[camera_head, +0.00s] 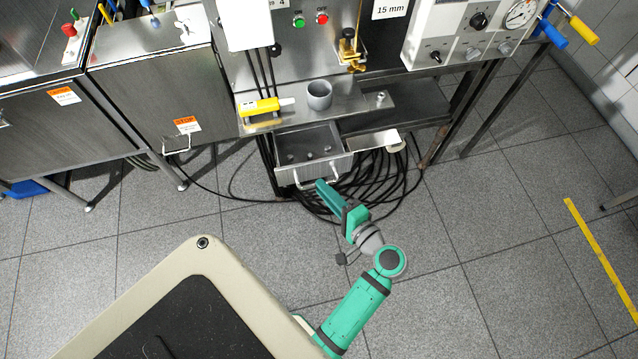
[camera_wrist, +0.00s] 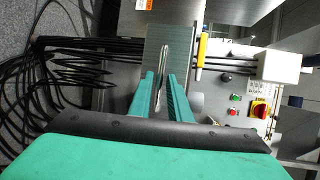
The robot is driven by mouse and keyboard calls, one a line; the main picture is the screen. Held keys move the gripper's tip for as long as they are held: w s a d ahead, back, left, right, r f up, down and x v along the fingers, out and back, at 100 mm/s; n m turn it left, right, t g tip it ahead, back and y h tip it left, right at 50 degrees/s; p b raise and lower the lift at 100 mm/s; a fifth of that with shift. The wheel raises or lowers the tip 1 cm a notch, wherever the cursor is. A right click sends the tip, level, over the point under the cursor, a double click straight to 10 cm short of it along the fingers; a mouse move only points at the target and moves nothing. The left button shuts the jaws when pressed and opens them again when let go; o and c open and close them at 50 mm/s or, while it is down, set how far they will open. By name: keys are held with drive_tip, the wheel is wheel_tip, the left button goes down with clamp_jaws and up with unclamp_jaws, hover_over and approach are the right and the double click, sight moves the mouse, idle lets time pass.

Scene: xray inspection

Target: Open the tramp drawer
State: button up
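The metal tramp drawer (camera_head: 318,141) stands pulled out below the steel counter in the head view. Its open top shows a few small round items inside. A thin bar handle (camera_head: 300,183) is on its front face. My gripper (camera_head: 322,184) is at the right part of this handle. In the wrist view, the handle (camera_wrist: 164,50) lies between the two green fingers of my gripper (camera_wrist: 162,80). The fingers stand apart, with a gap seen beside the handle. The drawer's inside is hidden in the wrist view.
A grey cup (camera_head: 319,95) and a yellow tool (camera_head: 259,107) are on the counter above. Black cables (camera_head: 375,185) lie coiled on the floor beside and beneath the drawer. A steel cabinet (camera_head: 150,85) is to the left.

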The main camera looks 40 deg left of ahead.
drive_tip(key=v, duration=0.7)
drive_tip(key=shift+d, duration=0.3)
drive_tip(key=s+d+f+m+t+h, duration=0.2)
drive_tip(key=s+d+f+t+h, duration=0.15)
drive_tip(key=d+f+h, duration=0.2)
drive_tip(key=s+d+f+m+t+h, duration=0.2)
drive_tip(key=d+f+t+h, duration=0.25)
drive_tip(key=d+f, duration=0.2)
drive_tip(key=s+d+r+n+t+h, duration=0.2)
drive_tip(key=s+d+r+n+h, duration=0.1)
drive_tip(key=s+r, duration=0.2)
drive_tip(key=s+d+r+n+t+h, duration=0.2)
drive_tip(key=s+d+r+n+t, duration=0.1)
drive_tip(key=r, duration=0.7)
drive_tip(key=shift+s+d+r+n+h, duration=0.35)
drive_tip(key=shift+s+d, duration=0.25)
drive_tip(key=shift+s, duration=0.55)
